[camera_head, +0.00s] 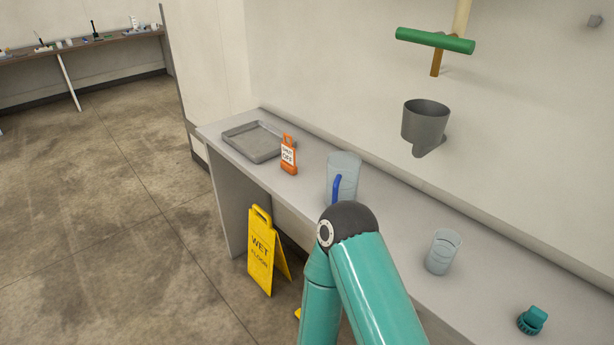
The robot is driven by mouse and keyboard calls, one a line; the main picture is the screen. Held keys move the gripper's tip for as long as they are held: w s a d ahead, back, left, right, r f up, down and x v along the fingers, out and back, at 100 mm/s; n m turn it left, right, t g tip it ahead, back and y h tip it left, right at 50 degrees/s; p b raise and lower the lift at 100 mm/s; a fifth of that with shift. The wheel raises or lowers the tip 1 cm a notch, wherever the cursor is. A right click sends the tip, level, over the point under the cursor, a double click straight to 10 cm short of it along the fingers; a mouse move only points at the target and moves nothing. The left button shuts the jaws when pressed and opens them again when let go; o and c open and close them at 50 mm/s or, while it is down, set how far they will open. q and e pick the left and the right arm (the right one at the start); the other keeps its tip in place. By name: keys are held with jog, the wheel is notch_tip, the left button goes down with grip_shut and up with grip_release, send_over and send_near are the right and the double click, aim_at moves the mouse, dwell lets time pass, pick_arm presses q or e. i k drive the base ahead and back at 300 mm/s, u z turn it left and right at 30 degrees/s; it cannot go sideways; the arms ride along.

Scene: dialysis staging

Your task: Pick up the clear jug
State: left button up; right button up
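The clear jug (346,165) stands upright on the grey counter, around its middle, with a blue handle (336,188) on the side facing me. The bottom of the jug is partly hidden behind the dark joint of my teal arm, which rises from the bottom of the view. Neither gripper shows in this view, so I cannot see whether either one is open or shut.
On the counter (400,225) are a grey tray (262,155), an orange shut-off tag (288,158), a clear cup (443,252) and a teal cap (532,320). A grey wall holder (425,122) and a green-handled valve (435,40) are above. A yellow wet-floor sign (262,255) stands in front.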

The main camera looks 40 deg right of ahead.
aim_at(340, 188)
jog(key=z, duration=0.15)
jog(key=i, duration=0.8)
jog(key=z, duration=0.7)
